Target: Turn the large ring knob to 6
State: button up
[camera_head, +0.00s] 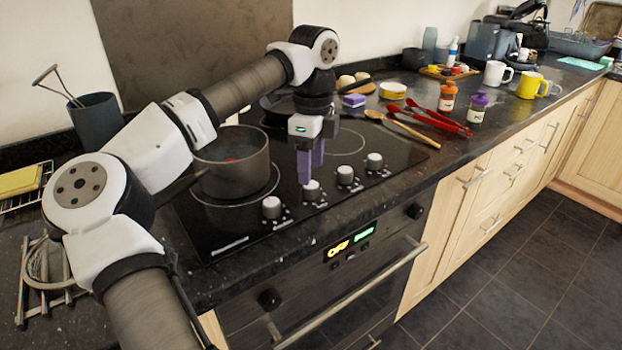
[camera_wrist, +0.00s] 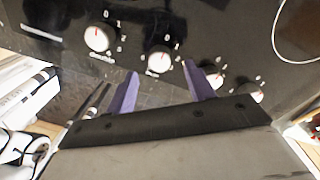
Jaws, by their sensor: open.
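Several white round knobs with red marks and printed numbers stand in a row along the front of the black hob (camera_head: 392,150). They are the first knob (camera_head: 271,207) (camera_wrist: 98,38), second knob (camera_head: 311,190) (camera_wrist: 160,60), third knob (camera_head: 345,175) (camera_wrist: 212,75) and fourth knob (camera_head: 375,161) (camera_wrist: 248,90). The words under them are too small to read, so I cannot tell which is the large ring knob. Red marks on the first two point towards the 0. My gripper (camera_head: 310,180) (camera_wrist: 162,80) points down, open and empty, close to the second knob, which shows between its purple fingers in the wrist view.
A dark pot (camera_head: 232,165) stands on the hob's left ring, close to the arm. Red utensils and a wooden spoon (camera_head: 413,134) lie on the right. Below are the oven's lit display (camera_head: 350,243) and handle (camera_head: 350,297). Bottles and mugs stand further right.

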aim_at(311, 190)
jog(key=shift+s+f, duration=0.1)
jog(key=shift+f, duration=2)
jog(key=shift+c, duration=0.2)
jog(key=c, duration=0.9)
